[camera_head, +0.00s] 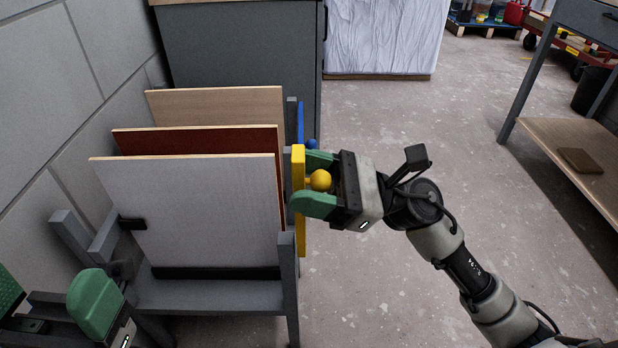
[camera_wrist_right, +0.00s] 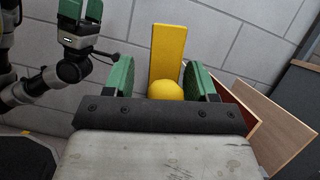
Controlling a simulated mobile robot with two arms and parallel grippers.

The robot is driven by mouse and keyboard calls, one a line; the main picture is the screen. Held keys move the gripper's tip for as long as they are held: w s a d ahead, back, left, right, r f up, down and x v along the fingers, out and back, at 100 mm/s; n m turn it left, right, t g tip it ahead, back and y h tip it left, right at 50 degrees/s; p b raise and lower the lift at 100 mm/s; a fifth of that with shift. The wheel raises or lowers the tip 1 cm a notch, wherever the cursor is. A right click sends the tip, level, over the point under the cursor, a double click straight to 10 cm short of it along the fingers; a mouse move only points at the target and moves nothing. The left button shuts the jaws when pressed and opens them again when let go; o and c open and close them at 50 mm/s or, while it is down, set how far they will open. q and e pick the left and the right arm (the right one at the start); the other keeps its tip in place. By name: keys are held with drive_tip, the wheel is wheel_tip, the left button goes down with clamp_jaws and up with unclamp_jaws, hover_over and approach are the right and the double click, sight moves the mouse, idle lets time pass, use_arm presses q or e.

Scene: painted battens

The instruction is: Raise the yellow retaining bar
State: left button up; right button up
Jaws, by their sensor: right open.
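The yellow retaining bar (camera_head: 299,176) stands upright on the right side of a grey panel rack (camera_head: 208,294). Its round yellow knob (camera_head: 320,180) sticks out to the right. My right gripper (camera_head: 317,181) is open, with its green fingers on either side of the knob. In the right wrist view the bar (camera_wrist_right: 167,55) rises behind the knob (camera_wrist_right: 165,90), which sits between the two fingers with gaps at the sides. My left gripper (camera_head: 92,303) is at the lower left, partly cut off by the frame edge, apart from the bar.
The rack holds a white panel (camera_head: 195,212), a dark red panel (camera_head: 205,141) and a light wood panel (camera_head: 220,105). A blue bar (camera_head: 300,122) stands behind the yellow one. A workbench (camera_head: 570,150) is at the right; the floor between is clear.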

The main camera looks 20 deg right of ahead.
drive_tip(key=shift+d, duration=0.1)
drive_tip(key=v, duration=1)
drive_tip(key=shift+d+f, duration=0.2)
drive_tip(key=shift+d, duration=0.1)
drive_tip(key=shift+s, duration=0.15)
